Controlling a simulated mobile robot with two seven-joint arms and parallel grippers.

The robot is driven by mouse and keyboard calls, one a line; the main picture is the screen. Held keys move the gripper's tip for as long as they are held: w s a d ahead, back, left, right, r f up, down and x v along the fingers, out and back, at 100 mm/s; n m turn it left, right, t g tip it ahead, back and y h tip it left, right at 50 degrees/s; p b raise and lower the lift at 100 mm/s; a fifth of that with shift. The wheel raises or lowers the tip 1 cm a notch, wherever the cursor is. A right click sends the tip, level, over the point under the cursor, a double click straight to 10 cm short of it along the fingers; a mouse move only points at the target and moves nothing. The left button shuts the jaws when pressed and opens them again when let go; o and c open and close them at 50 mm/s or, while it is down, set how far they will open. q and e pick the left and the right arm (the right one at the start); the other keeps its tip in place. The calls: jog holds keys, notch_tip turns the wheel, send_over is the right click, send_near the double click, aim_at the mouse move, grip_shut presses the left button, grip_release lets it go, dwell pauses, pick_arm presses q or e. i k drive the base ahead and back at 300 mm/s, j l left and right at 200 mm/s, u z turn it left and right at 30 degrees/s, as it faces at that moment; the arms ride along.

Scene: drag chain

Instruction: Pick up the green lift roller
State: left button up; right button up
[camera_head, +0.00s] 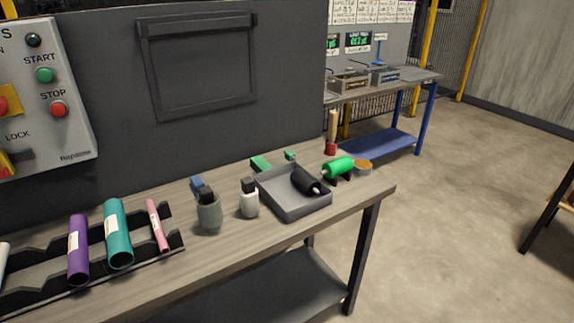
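The green lift roller (339,167) is a bright green cylinder near the right end of the grey workbench (374,187). It rests on a small dark support and stands just behind and to the right of a grey tray (293,209). A black roller (306,180) lies in that tray. Neither of my grippers shows in the head view.
An orange-rimmed round container (363,167) stands right of the green roller, and a red-based wooden-handled item (331,135) behind it. Purple (78,252) and teal (117,235) tubes lie in a black rack.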

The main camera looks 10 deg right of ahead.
aim_at(331, 170)
jog(key=l+u, duration=0.3)
jog(key=u, duration=0.15)
jog(key=l+u, duration=0.3)
jog(key=u, duration=0.15)
jog(key=k+l+u, duration=0.1)
jog(key=l+u, duration=0.15)
jog(key=k+l+u, duration=0.25)
jog(key=l, duration=0.2)
jog(key=k+l+u, duration=0.1)
jog(key=l, duration=0.25)
jog(key=k+l+u, duration=0.15)
jog(key=l, duration=0.2)
